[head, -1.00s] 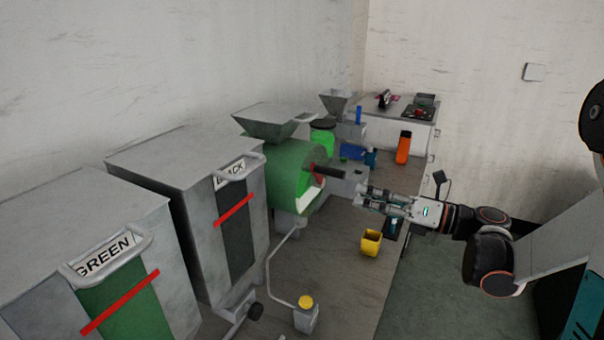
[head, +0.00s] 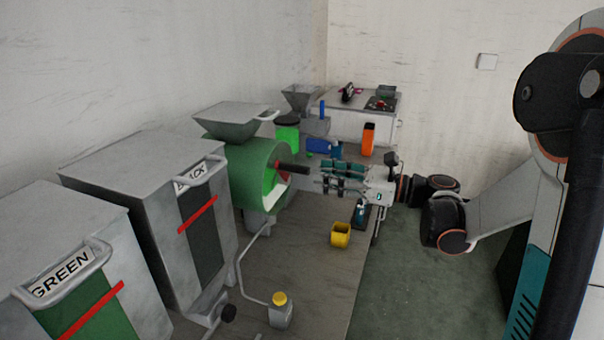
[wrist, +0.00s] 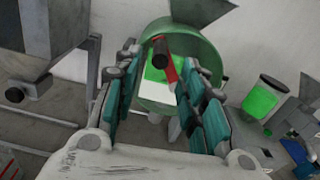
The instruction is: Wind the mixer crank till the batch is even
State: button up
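The mixer is a green drum (head: 245,170) under a grey hopper (head: 235,118), with a red crank arm (head: 283,172) on its face. The crank has a dark handle (head: 296,169) that sticks out toward my gripper. In the wrist view the handle (wrist: 160,52) is seen nearly end-on, ahead of and between my spread fingers. My gripper (head: 322,176) is open and empty, with its tips close to the handle's end. In the wrist view its fingers (wrist: 160,95) stand wide apart. Green material and a white patch (wrist: 155,88) show in the drum opening.
Grey bins marked GREEN (head: 62,274) and a partly hidden label stand at left. A yellow cup (head: 340,234), a yellow-capped bottle (head: 280,310) and an orange container (head: 368,138) stand on the bench. A bright green container (head: 287,136) is behind the drum.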

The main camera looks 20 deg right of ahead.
aim_at(302, 170)
jog(key=b+x, duration=0.1)
jog(key=x, duration=0.5)
jog(key=shift+w+a, duration=0.25)
jog(key=shift+a, duration=0.05)
grip_shut()
